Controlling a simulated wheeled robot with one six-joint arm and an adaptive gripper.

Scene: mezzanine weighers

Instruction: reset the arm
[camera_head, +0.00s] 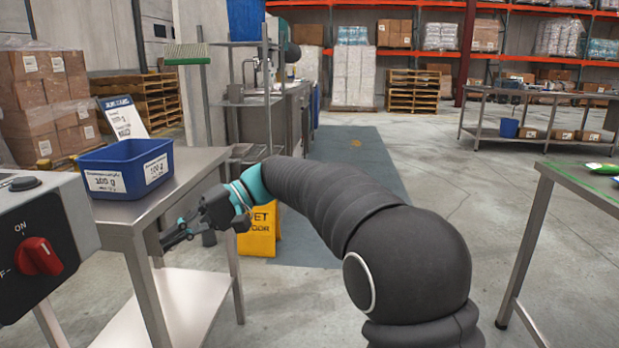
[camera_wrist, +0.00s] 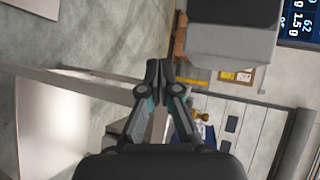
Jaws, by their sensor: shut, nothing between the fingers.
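My arm reaches out to the left in the head view, bent at a dark sleeved elbow. My gripper (camera_head: 172,237) is at the right edge of the steel table (camera_head: 128,212), lower than its top. In the wrist view my gripper (camera_wrist: 160,68) has its fingertips together with nothing between them. It appears to touch nothing, though the gap to the table edge is hard to judge.
A blue bin (camera_head: 126,168) with 100 g labels stands on the steel table. A control box with a red knob (camera_head: 38,256) is at the near left. A yellow wet floor sign (camera_head: 258,232) stands behind my arm.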

